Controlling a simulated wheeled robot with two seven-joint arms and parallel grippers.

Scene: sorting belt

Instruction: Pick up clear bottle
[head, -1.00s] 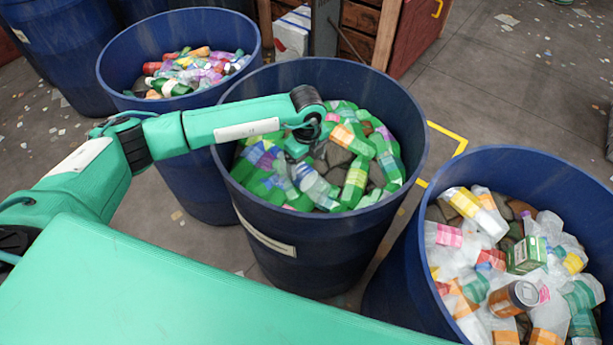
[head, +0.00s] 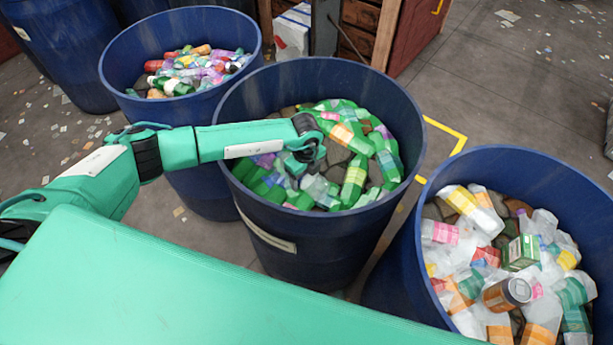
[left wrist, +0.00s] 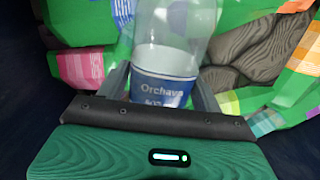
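A clear bottle (left wrist: 172,30) with a blue and white label lies in the middle blue barrel (head: 232,110), among green bottles. In the head view a pale clear bottle (head: 318,188) shows just below my left gripper (head: 300,168). In the left wrist view my left gripper (left wrist: 165,88) has its two fingers apart, one on each side of the clear bottle's labelled part. Whether the fingers touch it is hard to tell. The bottle's lower end is hidden behind the gripper body. My right gripper is not in view.
Several green bottles (head: 354,182) and dark stones fill the middle barrel. A barrel of colourful bottles (head: 122,88) stands behind left. A barrel with clear bottles and cartons (head: 425,165) stands at right. The barrel wall rises around my left gripper.

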